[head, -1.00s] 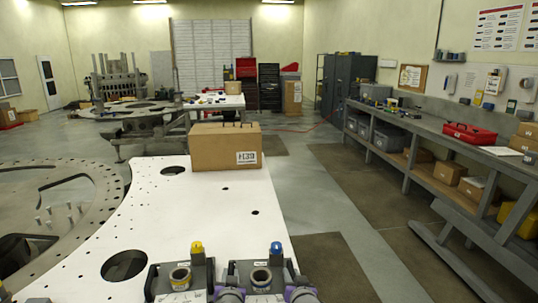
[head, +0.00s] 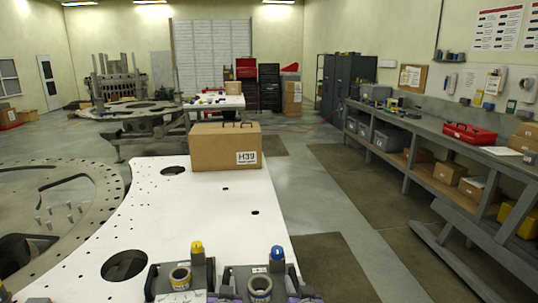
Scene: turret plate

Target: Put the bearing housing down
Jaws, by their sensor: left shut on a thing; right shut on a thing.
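Two dark grey bearing housings stand side by side at the bottom of the head view, by the near end of the white plate (head: 206,232). The left housing (head: 155,284) has a yellow cap and a metal ring. The right bearing housing (head: 291,279) has a blue cap and a metal ring. My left gripper (head: 224,294) is shut on its left side and my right gripper (head: 304,295) on its right side. Only small purple and grey parts of both grippers show. The frame edge hides the housing's underside, so I cannot tell whether it touches the plate.
A cardboard box (head: 216,150) marked H39 stands at the far end of the plate. The plate between is clear except for holes. A large round ring plate (head: 88,180) lies on the left. A long workbench (head: 430,124) with bins and boxes runs along the right wall.

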